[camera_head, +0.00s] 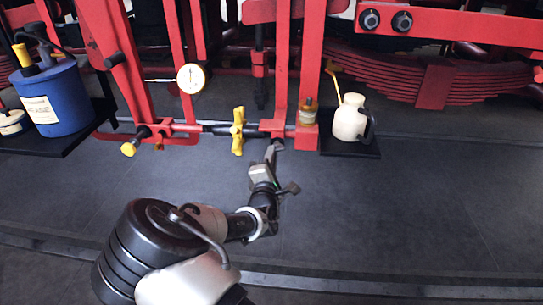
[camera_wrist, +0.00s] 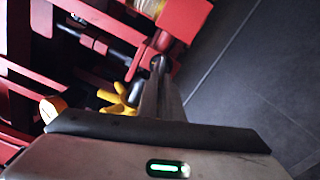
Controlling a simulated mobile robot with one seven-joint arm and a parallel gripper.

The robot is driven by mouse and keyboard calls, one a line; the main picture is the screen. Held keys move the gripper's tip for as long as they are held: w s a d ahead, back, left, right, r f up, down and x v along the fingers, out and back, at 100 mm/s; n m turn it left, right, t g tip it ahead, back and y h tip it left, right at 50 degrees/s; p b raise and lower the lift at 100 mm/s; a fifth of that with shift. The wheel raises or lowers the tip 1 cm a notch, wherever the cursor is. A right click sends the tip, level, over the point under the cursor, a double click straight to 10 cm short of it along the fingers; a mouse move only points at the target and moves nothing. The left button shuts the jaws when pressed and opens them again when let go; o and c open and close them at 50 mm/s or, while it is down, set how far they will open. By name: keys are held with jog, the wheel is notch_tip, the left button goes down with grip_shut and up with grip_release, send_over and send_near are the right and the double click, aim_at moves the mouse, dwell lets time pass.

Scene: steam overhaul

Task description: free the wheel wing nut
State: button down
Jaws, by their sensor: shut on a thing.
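The yellow wing nut (camera_head: 238,130) stands upright on a dark horizontal rod between red frame parts. In the wrist view the yellow wing nut (camera_wrist: 118,101) is partly hidden behind my gripper's body. My gripper (camera_head: 277,146) is just right of the nut, apart from it, under the foot of a red upright. In the wrist view my gripper (camera_wrist: 160,66) is shut on a small dark rounded part below a red block (camera_wrist: 187,18). The fingers hide most of that part, so I cannot tell its full shape.
A yellow knob (camera_head: 129,149) sticks out at the left, below a round gauge (camera_head: 190,78). An amber bottle (camera_head: 308,112) and a cream oil can (camera_head: 350,119) stand at the right. A blue can (camera_head: 50,98) stands at the far left. The grey floor in front is clear.

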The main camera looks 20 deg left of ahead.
jog(key=c, duration=1.9)
grip_release()
jog(key=p+v, duration=0.2)
jog(key=v, duration=1.5)
jog(key=shift+s, duration=0.2)
jog(key=shift+f, duration=0.1)
